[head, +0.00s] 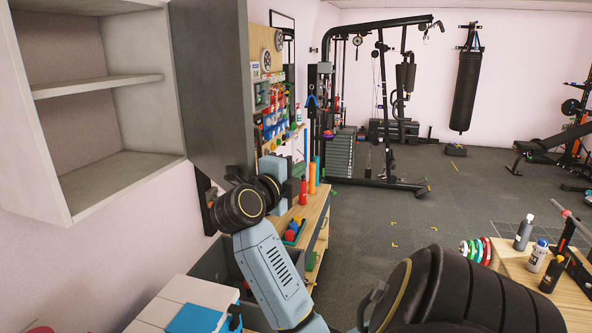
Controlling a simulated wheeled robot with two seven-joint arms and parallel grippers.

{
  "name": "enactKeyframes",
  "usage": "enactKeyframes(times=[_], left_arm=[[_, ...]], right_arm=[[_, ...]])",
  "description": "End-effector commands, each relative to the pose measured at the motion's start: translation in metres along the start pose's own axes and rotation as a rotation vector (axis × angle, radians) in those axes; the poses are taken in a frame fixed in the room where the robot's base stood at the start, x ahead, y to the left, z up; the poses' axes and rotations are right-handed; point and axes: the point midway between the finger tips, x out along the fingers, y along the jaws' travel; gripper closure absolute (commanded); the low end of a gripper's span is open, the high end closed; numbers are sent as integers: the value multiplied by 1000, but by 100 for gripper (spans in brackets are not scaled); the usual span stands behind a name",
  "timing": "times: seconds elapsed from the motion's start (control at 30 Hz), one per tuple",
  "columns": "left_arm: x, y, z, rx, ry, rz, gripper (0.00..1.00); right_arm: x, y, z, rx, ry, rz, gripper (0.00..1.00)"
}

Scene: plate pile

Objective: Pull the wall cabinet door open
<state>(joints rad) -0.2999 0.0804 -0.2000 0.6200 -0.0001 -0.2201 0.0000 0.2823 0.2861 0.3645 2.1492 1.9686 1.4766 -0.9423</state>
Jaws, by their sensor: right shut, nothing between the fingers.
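The wall cabinet (140,104) hangs at the upper left, with two bare shelf levels in view. Its grey door (212,80) stands wide open, swung out to the right of the cabinet, and the inside is exposed. My right gripper (207,190) is at the end of my arm, just below the cabinet's right end and the door's lower edge. It is shut and holds nothing; its fingertips show poorly. I cannot tell whether it touches the door. The door's handle is not visible. My left gripper is out of view.
A wooden workbench (313,212) with bottles stands behind my forearm, beside a pegboard of tools (268,118). White boxes with a blue top (195,318) are below the cabinet. A wooden table (513,268) with bottles is at right. The middle floor (400,215) is open.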

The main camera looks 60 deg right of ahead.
Motion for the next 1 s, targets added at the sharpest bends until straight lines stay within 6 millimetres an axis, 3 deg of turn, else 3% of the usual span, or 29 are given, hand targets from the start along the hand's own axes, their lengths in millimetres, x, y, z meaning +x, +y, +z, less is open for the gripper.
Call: enactKeyframes(times=[0.77, 1.0], left_arm=[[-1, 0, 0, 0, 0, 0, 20], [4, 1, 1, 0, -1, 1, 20]], right_arm=[[0, -6, 5, 8, -15, -11, 100], [-28, -4, 2, 12, -16, -8, 100]])
